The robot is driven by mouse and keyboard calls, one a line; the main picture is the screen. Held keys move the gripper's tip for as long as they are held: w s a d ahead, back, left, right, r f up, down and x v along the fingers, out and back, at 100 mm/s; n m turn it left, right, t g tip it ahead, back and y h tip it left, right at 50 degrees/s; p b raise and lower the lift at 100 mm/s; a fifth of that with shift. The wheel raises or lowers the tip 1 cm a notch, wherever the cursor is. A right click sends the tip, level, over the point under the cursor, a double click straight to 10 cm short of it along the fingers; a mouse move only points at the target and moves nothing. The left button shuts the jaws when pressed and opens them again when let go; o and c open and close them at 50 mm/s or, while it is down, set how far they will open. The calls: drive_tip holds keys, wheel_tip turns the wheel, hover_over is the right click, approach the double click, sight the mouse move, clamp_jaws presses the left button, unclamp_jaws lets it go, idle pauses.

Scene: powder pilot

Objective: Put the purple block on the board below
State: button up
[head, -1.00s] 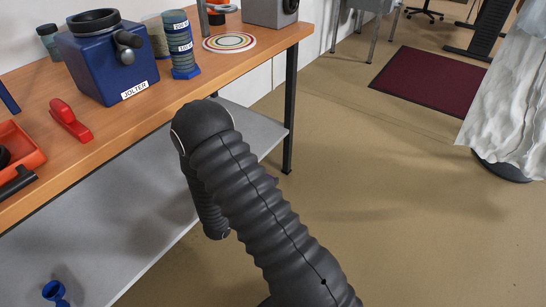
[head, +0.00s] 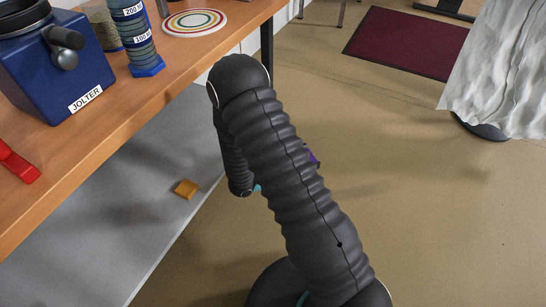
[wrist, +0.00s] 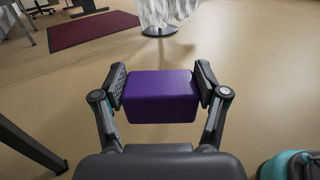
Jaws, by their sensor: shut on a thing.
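The purple block (wrist: 161,97) is held between the two fingers of my gripper (wrist: 161,84) in the wrist view, above open floor. In the head view only a sliver of the purple block (head: 313,156) shows behind my arm, and my gripper is mostly hidden there. The board below is the grey lower shelf (head: 120,235) under the wooden bench, on the left of the head view. The block is to the right of this shelf and apart from it.
A small yellow-orange block (head: 186,189) lies on the shelf near its front edge. The bench top (head: 190,75) overhangs the shelf and carries a blue jolter (head: 60,65) and a sieve stack (head: 136,38). A dark bench leg (head: 267,45) stands at the far end. The floor (head: 420,200) is clear at right.

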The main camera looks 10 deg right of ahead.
drive_tip(key=s+d+f+m+g+y+b, duration=0.1)
drive_tip(key=s+m+g+y, duration=0.2)
drive_tip(key=s+m+g, duration=0.5)
drive_tip(key=s+d+f+m+g+y+b, duration=0.15)
drive_tip(key=s+m+g, duration=0.35)
drive_tip(key=s+g, duration=0.6)
drive_tip(key=s+a+f+m+g+y+b, duration=0.1)
drive_tip(key=s+a+m+g+y, duration=0.15)
drive_tip(key=a+m+y, duration=0.55)
drive_tip(key=s+a+f+m+g+y+b, duration=0.1)
drive_tip(key=s+a+m+y, duration=0.25)
drive_tip(key=a+y, duration=0.5)
drive_tip(key=w+a+m+t+y+b, duration=0.1)
drive_tip(key=w+a+m+t+y, duration=0.2)
drive_tip(key=w+m+t+y, duration=0.4)
drive_tip(key=w+a+m+t+y+b, duration=0.1)
drive_tip(key=w+a+m+t+y, duration=0.2)
drive_tip(key=w+m+t+y, duration=0.35)
drive_tip(key=w+d+m+t+h, duration=0.1)
drive_tip(key=w+d+m+t, duration=0.2)
drive_tip(key=w+t, duration=0.3)
drive_tip(key=w+d+m+t+h+b, duration=0.1)
drive_tip(key=w+d+m+t, duration=0.3)
drive_tip(key=w+t, duration=0.3)
drive_tip(key=w+d, duration=0.1)
drive_tip(key=w, duration=0.3)
drive_tip(key=shift+w+d+r+t+b, duration=0.15)
drive_tip(key=shift+w+t+b, duration=0.05)
drive_tip(key=shift+t+b, duration=0.1)
drive_tip(key=shift+s, duration=0.1)
